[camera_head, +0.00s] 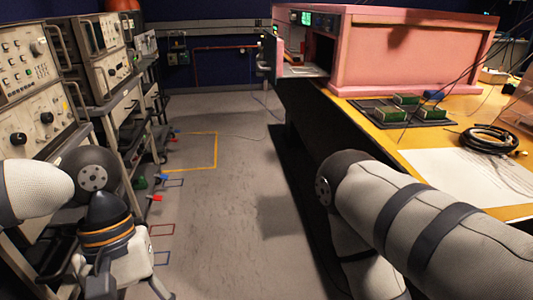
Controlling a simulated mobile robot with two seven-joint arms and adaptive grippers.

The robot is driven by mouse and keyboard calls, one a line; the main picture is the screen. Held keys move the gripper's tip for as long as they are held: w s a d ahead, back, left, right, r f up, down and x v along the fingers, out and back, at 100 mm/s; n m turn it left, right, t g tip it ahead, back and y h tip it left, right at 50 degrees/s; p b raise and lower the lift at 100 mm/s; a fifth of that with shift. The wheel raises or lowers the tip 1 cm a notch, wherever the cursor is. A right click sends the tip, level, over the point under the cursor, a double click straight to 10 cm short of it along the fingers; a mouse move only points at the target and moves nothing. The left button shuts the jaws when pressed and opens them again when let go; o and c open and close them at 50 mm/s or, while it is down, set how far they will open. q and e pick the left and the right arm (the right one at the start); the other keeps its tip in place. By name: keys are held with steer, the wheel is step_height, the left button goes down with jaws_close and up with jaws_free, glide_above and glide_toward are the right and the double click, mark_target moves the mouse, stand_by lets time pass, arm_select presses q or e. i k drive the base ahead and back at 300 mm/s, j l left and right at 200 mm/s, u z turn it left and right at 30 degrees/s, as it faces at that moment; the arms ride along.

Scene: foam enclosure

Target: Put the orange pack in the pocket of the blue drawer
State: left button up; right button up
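I cannot make out an orange pack or a blue drawer in the head view. A small blue item (434,95) lies on the bench at the right, too small to identify. An orange-red rounded thing (122,5) is cut off by the top edge. My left gripper (98,288) is at the lower left, partly seen and cut off by the bottom edge; its fingers are too unclear to tell open or shut. My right arm comes in from the right and bends down; its gripper is out of view.
A yellow-topped bench (470,108) on the right carries a pink cabinet (410,50) with an open front, a dark tray (372,106) with green boards, a cable coil (488,140) and paper (470,178). Instrument racks (105,75) line the left. The grey floor (225,200) between is clear.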

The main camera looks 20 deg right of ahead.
mark_target(304, 71)
steer(key=i+z, duration=0.15)
steer(key=i, duration=0.3)
steer(key=i+j+z, duration=0.15)
steer(key=i, duration=0.3)
steer(key=i+z, duration=0.15)
steer(key=i, duration=0.3)
steer(key=i+j+z, duration=0.15)
steer(key=i, duration=0.3)
steer(key=i+j+z, duration=0.1)
steer(key=z, duration=0.35)
steer(key=i+j+z, duration=0.1)
steer(key=j+z, duration=0.45)
steer(key=z, duration=0.3)
steer(key=j+z, duration=0.4)
steer(key=i+l, duration=0.05)
steer(key=l, duration=0.05)
